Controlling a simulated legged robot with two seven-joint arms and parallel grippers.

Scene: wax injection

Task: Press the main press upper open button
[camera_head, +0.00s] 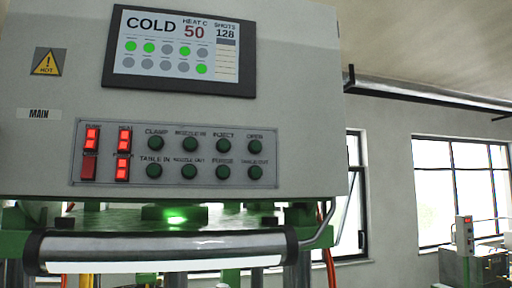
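The main press panel (300,120) is a light grey box filling the left and middle of the head view, with a "MAIN" label (39,114). Its button plate (135,180) has two rows of round green buttons. The upper-row button under the "OPEN" label (254,146) is at the right end, with another green button (255,172) below it. Nothing touches or covers these buttons. Neither of my grippers shows in the view.
A screen (180,50) above the buttons reads "COLD", 50 and 128. Lit red switches (124,138) sit at the plate's left. A bar-shaped lamp or guard (160,250) runs below the panel. Windows (460,190) and another machine (470,250) stand at right.

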